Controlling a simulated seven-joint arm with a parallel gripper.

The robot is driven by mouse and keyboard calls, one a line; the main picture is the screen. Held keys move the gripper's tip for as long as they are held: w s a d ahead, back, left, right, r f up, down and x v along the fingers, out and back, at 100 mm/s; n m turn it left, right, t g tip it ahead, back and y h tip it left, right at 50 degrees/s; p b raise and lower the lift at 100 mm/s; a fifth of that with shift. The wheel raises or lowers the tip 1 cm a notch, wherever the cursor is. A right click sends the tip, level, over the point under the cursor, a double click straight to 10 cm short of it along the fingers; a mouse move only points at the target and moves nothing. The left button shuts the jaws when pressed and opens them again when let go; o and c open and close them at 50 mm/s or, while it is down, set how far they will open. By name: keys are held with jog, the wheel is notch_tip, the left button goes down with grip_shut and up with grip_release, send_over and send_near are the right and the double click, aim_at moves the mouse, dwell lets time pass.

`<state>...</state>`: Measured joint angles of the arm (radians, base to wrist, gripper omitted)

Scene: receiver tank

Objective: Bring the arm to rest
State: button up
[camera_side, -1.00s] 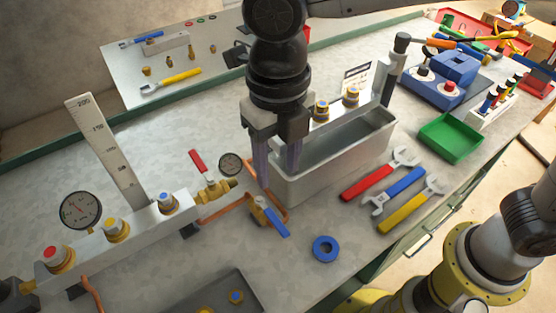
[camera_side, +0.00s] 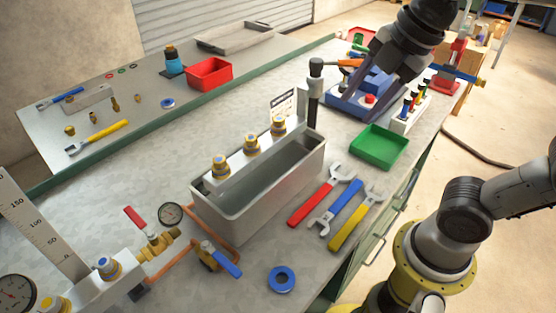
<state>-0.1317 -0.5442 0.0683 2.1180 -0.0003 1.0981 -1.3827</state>
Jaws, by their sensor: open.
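My gripper (camera_side: 390,72) is at the upper right, tilted, over or in front of the blue box (camera_side: 358,98). Its fingers are partly lost against the box, and I see nothing held between them. I cannot tell how far above the box it is. The grey receiver tank (camera_side: 290,188) stands open-topped in the middle of the bench, with a bar of brass-and-blue fittings (camera_side: 251,147) along its far rim. My gripper is apart from the tank.
Red, blue and yellow wrenches (camera_side: 335,208) lie right of the tank. A green tray (camera_side: 379,147) and a rack of coloured-handled tools (camera_side: 409,110) stand near the blue box. A black-topped post (camera_side: 315,85) rises by the tank. A gauge manifold (camera_side: 92,285) is at lower left.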

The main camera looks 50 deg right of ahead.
jog(key=s+d+f+m, duration=0.1)
jog(key=s+f+m, duration=0.1)
jog(key=m, duration=0.6)
jog(key=s+d+f+m+t, duration=0.1)
jog(key=s+d+f+m, duration=0.1)
jog(key=f+m, duration=0.3)
jog(key=s+m, duration=0.1)
jog(key=m, duration=0.3)
jog(key=shift+s+h, duration=0.3)
jog(key=shift+s, duration=0.05)
jog(key=shift+r, duration=0.1)
